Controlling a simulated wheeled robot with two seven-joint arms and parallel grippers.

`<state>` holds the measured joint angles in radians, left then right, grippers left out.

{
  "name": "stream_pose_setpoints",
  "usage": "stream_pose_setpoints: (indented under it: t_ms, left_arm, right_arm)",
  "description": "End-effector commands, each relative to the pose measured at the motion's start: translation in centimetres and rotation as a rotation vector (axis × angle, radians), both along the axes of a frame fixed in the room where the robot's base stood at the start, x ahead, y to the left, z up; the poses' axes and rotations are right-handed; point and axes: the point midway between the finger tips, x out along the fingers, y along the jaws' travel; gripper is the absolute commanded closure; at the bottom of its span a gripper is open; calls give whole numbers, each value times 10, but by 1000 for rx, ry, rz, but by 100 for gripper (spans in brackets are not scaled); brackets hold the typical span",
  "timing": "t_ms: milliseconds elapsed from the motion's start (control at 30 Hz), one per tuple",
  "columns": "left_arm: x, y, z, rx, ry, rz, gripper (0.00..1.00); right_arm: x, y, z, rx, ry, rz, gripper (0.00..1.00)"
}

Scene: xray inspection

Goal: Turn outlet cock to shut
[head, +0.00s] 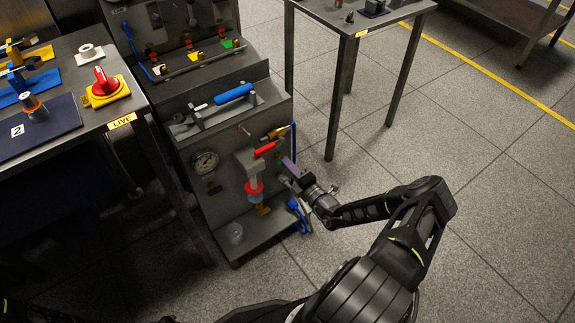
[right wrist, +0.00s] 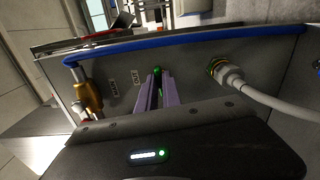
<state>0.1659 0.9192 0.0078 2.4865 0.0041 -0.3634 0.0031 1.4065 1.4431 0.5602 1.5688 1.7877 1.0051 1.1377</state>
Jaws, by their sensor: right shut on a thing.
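My right gripper (head: 287,165) is at the right side of the front panel of the grey test stand (head: 228,190). In the right wrist view its purple fingers (right wrist: 156,92) are close together on a small part with a green end (right wrist: 157,71), which looks like the handle of the outlet cock; the fingers hide most of it. Two small labels (right wrist: 124,82) beside it are too blurred to read. In the head view the fingers and arm cover the cock. My left gripper is not in view.
A red lever (head: 266,148) and red collar (head: 254,186) are left of the gripper, with a gauge (head: 205,162) further left. A white hose (right wrist: 265,97) and brass fitting (right wrist: 90,97) flank the fingers. A blue hose (head: 299,214) hangs below.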

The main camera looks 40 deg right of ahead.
Motion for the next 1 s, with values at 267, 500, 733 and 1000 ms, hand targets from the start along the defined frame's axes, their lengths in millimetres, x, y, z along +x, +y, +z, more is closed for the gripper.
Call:
stream_pose_setpoints:
  t_ms: [267,500,733,1000]
  left_arm:
    - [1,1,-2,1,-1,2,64]
    - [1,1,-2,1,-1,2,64]
    - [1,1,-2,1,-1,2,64]
    - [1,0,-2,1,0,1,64]
  right_arm:
    - [-1,-1,-1,98,0,-1,100]
    - [-1,-1,-1,113,0,-1,100]
    - [-1,-1,-2,113,0,-1,90]
    - [0,0,-1,112,-1,-1,69]
